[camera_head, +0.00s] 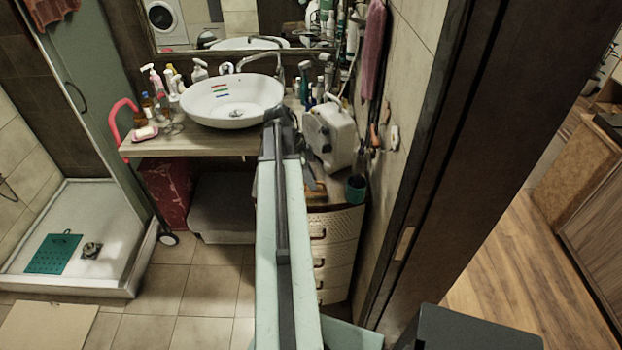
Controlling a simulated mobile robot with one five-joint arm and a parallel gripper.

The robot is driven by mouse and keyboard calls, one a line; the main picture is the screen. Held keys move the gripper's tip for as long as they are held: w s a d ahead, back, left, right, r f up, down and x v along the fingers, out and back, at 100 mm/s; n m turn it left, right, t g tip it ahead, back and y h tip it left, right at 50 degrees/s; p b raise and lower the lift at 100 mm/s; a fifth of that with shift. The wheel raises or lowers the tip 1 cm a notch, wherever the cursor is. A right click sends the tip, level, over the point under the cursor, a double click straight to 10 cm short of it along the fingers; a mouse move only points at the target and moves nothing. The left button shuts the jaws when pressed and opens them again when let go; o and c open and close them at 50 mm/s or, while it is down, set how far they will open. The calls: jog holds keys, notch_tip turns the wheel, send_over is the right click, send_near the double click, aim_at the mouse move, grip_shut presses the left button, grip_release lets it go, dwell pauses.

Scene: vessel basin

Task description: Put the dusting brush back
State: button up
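I cannot pick out the dusting brush for certain. A long pink hanging thing (372,50), towel or duster, is on the wall right of the mirror. Small items with orange and pale parts (385,112) hang below it, too small to identify. My arm reaches up the middle of the view, and my gripper (283,135) is at its far end, in front of the white vessel basin (232,105) and left of a cream case (331,135). The fingers are dark and seen from behind, so their opening and anything between them are hidden.
The wooden counter (190,146) holds several bottles and a soap dish (145,133). A teal cup (356,188) stands above pale drawers (338,250). A red trolley (128,115) and shower tray (85,225) are left. A dark door frame (430,150) bounds the right. Tiled floor (195,285) is clear.

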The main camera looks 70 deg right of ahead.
jog(key=shift+r, duration=0.1)
jog(key=shift+r+p, duration=0.2)
jog(key=shift+p, duration=0.1)
jog(key=p+v, duration=1)
jog(key=v, duration=0.1)
jog(key=shift+w+r+p, duration=0.15)
jog(key=shift+r+p, duration=0.2)
